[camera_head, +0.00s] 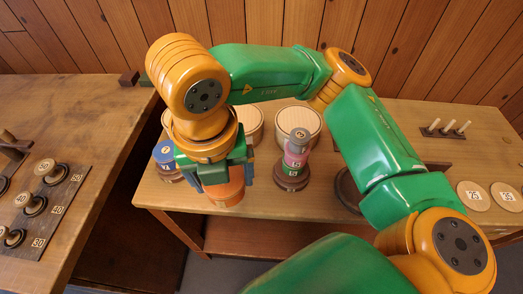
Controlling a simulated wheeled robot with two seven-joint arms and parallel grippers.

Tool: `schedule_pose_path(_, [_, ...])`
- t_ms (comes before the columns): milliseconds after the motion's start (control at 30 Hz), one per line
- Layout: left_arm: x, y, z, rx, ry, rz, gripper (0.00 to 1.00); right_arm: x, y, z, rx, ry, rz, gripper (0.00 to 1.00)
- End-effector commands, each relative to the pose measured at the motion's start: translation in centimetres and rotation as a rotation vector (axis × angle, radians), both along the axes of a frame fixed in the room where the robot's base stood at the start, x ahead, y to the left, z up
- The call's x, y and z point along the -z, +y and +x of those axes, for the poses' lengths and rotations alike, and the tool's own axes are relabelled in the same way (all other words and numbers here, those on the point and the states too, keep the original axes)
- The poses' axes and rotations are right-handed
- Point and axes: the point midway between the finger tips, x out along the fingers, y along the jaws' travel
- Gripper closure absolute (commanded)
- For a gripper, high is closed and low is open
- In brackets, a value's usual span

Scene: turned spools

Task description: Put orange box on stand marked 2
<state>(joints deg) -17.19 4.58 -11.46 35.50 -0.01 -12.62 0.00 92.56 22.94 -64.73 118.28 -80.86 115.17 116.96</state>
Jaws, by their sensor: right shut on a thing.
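My right gripper (215,175) points down over the front left of the wooden table and is shut on the orange box (229,192). The box looks rounded, and its upper part is hidden by the fingers. I cannot tell whether its underside touches anything. A blue piece on a dark stand (166,174) is just left of the gripper. A pink and green stack stands on a brown round stand (291,181) to the right. I cannot read a 2 on any stand. My left gripper is not in view.
Cream round-topped tubs (300,119) stand behind. A dark round piece (347,188) is partly behind my arm. Discs marked 25 (473,195) and 35 (507,196) and a peg rack (445,130) are at right. A side table with a knob board (60,200) is at left, across a gap.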

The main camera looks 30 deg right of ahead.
Motion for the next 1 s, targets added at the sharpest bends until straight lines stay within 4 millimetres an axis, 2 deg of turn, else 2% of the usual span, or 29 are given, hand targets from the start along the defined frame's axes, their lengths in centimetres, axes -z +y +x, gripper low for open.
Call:
schedule_pose_path(67, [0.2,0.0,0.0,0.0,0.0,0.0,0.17,0.3,-0.2,0.5,0.06,-0.002,0.003,0.71])
schedule_pose_path(167, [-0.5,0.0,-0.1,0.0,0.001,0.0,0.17,1.1,-1.1,2.4,0.086,0.003,0.0,0.71])
schedule_pose_path(367, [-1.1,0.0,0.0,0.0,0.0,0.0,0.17,4.3,-3.4,8.7,0.084,0.006,0.002,0.71])
schedule_pose_path(433, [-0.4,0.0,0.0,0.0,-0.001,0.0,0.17,6.6,-3.9,10.1,0.08,0.007,0.003,0.71])
schedule_pose_path(500, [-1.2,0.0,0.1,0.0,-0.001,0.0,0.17,7.5,-4.4,11.3,0.079,0.005,-0.001,0.71])
schedule_pose_path(700, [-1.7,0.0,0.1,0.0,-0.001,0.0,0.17,10.1,-5.2,13.4,0.076,0.0,-0.002,0.71])
schedule_pose_path(833, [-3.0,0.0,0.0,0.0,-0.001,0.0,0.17,12.3,-5.1,13.3,0.073,0.001,-0.001,0.71])
schedule_pose_path(1000, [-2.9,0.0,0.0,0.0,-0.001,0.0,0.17,13.1,-5.1,13.4,0.071,-0.005,0.001,0.71])
